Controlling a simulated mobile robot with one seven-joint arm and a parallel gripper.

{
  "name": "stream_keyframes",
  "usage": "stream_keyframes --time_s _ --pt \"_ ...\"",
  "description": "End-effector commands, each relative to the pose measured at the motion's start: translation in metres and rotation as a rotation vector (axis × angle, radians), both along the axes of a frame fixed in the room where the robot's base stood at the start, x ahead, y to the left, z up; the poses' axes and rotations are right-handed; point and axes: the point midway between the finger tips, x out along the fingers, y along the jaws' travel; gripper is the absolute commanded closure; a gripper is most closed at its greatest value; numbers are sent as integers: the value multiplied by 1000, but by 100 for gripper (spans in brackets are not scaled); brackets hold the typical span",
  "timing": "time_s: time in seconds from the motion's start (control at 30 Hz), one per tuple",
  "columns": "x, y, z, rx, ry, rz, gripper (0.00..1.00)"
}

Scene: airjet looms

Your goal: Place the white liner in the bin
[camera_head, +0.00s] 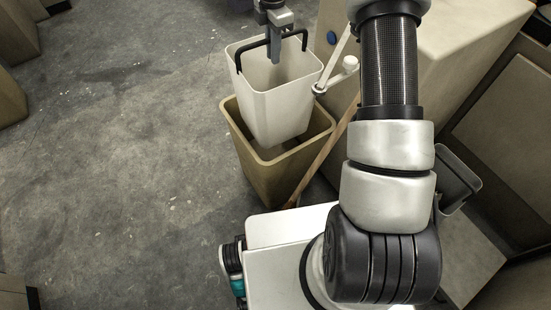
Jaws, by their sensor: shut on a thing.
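The white liner (272,98) is an open-topped, tapered bucket with a black wire handle (240,58). My gripper (275,50) is at the top of the camera view, above the liner's mouth, shut on the handle. The liner hangs roughly upright. The tan bin (268,178) stands on the floor below it. The liner's lower part overlaps the bin's opening in this view. The bin's rim shows around the liner's lower sides. How deep the liner's base sits in the bin is hard to tell.
A beige machine cabinet (440,60) with a blue button stands right of the bin. A white crank arm (340,72) and a wooden stick (325,155) are close to the bin's right side. The grey concrete floor (110,150) to the left is open.

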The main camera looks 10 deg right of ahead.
Motion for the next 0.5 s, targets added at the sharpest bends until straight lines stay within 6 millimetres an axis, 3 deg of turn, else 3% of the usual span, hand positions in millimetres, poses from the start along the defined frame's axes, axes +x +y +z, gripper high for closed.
stream_keyframes --time_s 0.33,0.5 --pt "-19 -2 -35 0 -1 70 100" --pt "-20 -2 -77 1 0 73 100"
